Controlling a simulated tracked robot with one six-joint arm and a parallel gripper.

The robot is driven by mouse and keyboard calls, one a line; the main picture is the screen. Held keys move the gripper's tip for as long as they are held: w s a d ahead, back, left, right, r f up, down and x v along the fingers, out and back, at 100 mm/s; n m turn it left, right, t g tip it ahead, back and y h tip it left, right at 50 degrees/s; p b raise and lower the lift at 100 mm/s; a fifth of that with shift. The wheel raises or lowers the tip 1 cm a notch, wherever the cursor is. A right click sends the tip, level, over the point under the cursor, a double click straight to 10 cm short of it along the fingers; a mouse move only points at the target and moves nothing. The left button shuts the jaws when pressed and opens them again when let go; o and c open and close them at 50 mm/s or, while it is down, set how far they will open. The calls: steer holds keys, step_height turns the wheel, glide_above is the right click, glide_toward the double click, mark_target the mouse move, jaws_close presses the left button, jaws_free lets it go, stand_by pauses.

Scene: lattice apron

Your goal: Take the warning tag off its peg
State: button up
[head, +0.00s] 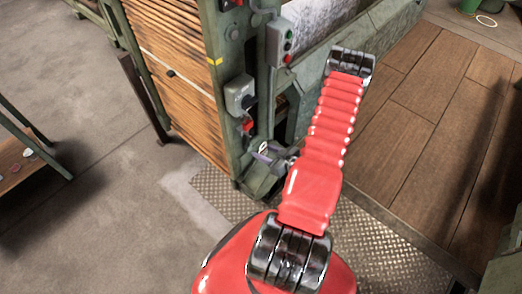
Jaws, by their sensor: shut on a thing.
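My gripper (268,153) shows small and partly, as grey metal parts at the lower front corner of the green machine frame, left of my red arm. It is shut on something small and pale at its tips. This looks like the warning tag, but it is too small to read. My arm hides the rest of the gripper. I cannot make out the peg, or whether the tag still touches it. A small red piece (248,126) sits on the frame just above and left of the gripper, under a grey switch box (240,95).
The green machine (213,30) has a wooden slatted side (170,75) and a control box with buttons (285,43). A tread-plate floor (215,192) lies below it, and a wooden platform (440,90) is on the right. A low table (25,165) stands at left. Concrete floor between is clear.

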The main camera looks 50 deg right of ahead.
steer(key=shift+s, duration=0.7)
